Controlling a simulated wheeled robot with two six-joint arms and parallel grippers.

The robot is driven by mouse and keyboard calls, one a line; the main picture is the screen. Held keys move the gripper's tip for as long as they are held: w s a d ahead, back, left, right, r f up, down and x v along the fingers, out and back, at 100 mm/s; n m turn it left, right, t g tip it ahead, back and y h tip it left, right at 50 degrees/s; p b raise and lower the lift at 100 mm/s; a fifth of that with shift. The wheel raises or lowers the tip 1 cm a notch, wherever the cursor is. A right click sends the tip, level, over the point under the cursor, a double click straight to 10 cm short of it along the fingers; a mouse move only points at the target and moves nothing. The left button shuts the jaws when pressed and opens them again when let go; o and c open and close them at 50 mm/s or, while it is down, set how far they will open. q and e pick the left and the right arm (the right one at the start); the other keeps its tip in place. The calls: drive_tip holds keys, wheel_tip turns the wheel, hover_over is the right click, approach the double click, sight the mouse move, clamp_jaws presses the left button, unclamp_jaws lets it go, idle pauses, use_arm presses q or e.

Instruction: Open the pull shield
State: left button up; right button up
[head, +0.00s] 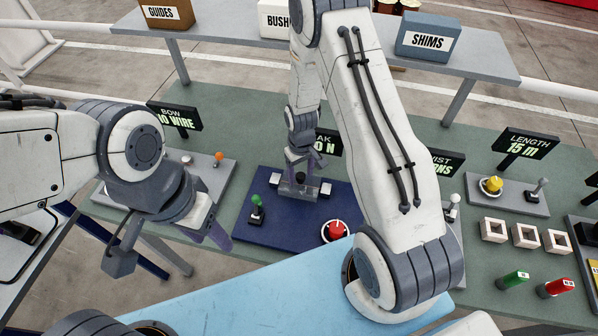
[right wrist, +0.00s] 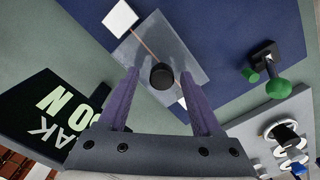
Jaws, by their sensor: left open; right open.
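The pull shield (right wrist: 180,50) is a clear, flat plate with a round black knob (right wrist: 162,77). In the head view the shield (head: 290,190) lies on the dark blue panel (head: 270,228), between two white blocks, partly hidden by my right gripper. A thin orange-brown line shows through the plate. My right gripper (head: 299,160) is open above the shield. In the right wrist view its purple fingers (right wrist: 160,74) stand apart on either side of the knob; I cannot tell whether they reach its height. My left gripper (head: 213,232) is open and empty, left of the blue panel.
A green-handled lever (head: 257,205) and a red button (head: 335,231) stand on the blue panel near the shield. A sign (head: 327,143) stands behind it. A yellow knob (head: 493,185) and white square blocks (head: 526,236) are at the right. A shelf with labelled boxes runs behind.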

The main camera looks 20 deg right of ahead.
drive_tip(key=shift+f, duration=0.4)
drive_tip(key=shift+a, duration=0.1)
clamp_jaws()
idle(1.2)
